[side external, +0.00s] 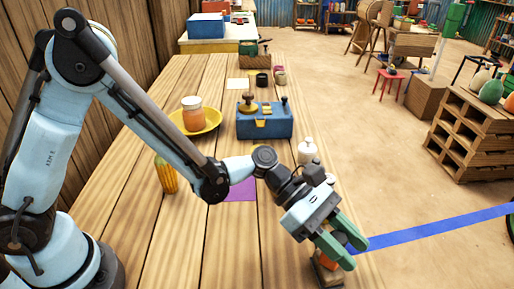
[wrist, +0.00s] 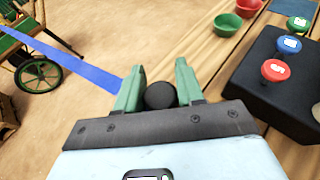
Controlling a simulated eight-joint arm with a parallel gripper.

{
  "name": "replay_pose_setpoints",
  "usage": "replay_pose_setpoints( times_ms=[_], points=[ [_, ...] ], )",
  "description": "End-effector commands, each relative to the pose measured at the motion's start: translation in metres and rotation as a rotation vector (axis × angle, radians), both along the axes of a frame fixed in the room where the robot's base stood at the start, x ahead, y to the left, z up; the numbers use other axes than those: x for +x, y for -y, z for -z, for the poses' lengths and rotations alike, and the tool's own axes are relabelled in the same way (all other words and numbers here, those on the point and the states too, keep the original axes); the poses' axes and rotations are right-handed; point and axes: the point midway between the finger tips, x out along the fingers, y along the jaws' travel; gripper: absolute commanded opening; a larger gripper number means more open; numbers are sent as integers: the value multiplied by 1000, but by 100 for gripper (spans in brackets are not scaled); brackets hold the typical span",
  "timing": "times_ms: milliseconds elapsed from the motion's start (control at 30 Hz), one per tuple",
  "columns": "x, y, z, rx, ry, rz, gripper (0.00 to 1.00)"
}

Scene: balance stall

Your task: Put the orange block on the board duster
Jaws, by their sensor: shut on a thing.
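My gripper (side external: 338,248) has green fingers and points down at the near right edge of the table. It is shut on the orange block (side external: 327,262), whose orange side shows just below and beside the fingers. In the wrist view a dark round top (wrist: 160,95) sits between the fingertips (wrist: 158,90); the orange does not show there. A brown and dark piece, apparently the board duster (side external: 328,279), lies right under the block. The fingers partly hide both, and I cannot tell whether block and duster touch.
A blue strap (side external: 440,227) runs right from beside the gripper. A black box with coloured knobs (wrist: 273,85) stands right in the wrist view.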

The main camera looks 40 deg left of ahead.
Motion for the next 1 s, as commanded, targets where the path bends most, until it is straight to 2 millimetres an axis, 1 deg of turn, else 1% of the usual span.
replay_pose_setpoints(
  times_ms=[367, 400, 533, 567, 900, 933, 1000],
  points=[
    [0, 0, 3, 0, 0, 0, 6],
    [0, 0, 4, 0, 0, 0, 40],
    [0, 0, 3, 0, 0, 0, 60],
    [0, 0, 3, 0, 0, 0, 63],
    [0, 0, 1, 0, 0, 0, 63],
    [0, -1, -1, 0, 0, -1, 63],
    [1, -10, -3, 0, 0, -3, 63]
  ],
)
